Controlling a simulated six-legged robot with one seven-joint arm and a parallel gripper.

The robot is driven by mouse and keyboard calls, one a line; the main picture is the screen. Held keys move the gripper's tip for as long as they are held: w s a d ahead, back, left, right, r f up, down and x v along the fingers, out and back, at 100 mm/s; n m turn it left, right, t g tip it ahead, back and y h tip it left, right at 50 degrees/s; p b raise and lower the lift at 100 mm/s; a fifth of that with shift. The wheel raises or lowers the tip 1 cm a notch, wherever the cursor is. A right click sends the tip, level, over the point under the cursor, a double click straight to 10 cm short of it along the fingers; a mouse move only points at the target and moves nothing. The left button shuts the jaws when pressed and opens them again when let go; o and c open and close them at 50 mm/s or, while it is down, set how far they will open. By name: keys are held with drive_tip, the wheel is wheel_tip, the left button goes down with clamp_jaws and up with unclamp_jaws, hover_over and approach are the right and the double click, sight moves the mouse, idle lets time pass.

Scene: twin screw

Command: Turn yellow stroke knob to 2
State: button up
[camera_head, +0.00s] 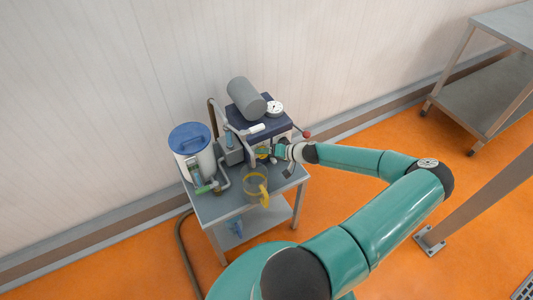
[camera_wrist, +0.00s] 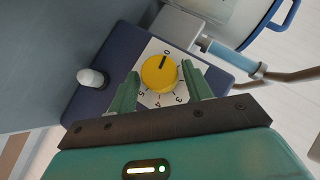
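The yellow stroke knob (camera_wrist: 159,74) is round and sits on a white numbered dial plate (camera_wrist: 149,98) in the wrist view. Its black pointer line points up toward the 0. The 3, 4 and 5 show below the knob; the 2 is hidden or unclear by the right finger. My gripper (camera_wrist: 160,69) is open, with one green finger on each side of the knob and visible gaps between fingers and knob. In the head view my gripper (camera_head: 281,150) is at the front of the machine (camera_head: 262,126), and the knob is small and partly hidden.
A white bucket with a blue lid (camera_head: 190,140) stands left on the metal cart (camera_head: 215,208). A yellow-handled clear jug (camera_head: 255,184) stands in front of the machine. A white-tipped lever (camera_wrist: 91,78) lies left of the dial. A red-knobbed lever (camera_head: 306,134) sticks out right.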

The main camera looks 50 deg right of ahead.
drive_tip(key=c, duration=0.7)
drive_tip(key=shift+f+y, duration=0.1)
drive_tip(key=shift+y, duration=0.2)
drive_tip(key=m+t+y, duration=0.1)
drive_tip(key=m, duration=0.1)
drive_tip(key=m+t+y, duration=0.1)
drive_tip(key=t+y, duration=0.1)
drive_tip(key=shift+d+f+m+t, duration=0.1)
drive_tip(key=shift+f+m+t, duration=0.2)
drive_tip(key=shift+f+m, duration=0.1)
drive_tip(key=m+t, duration=0.1)
drive_tip(key=m+t+y, duration=0.1)
drive_tip(key=m, duration=0.1)
drive_tip(key=m+t, duration=0.2)
drive_tip(key=shift+s+f+y, duration=0.1)
drive_tip(key=shift+f+y, duration=0.15)
drive_tip(key=shift+y, duration=0.05)
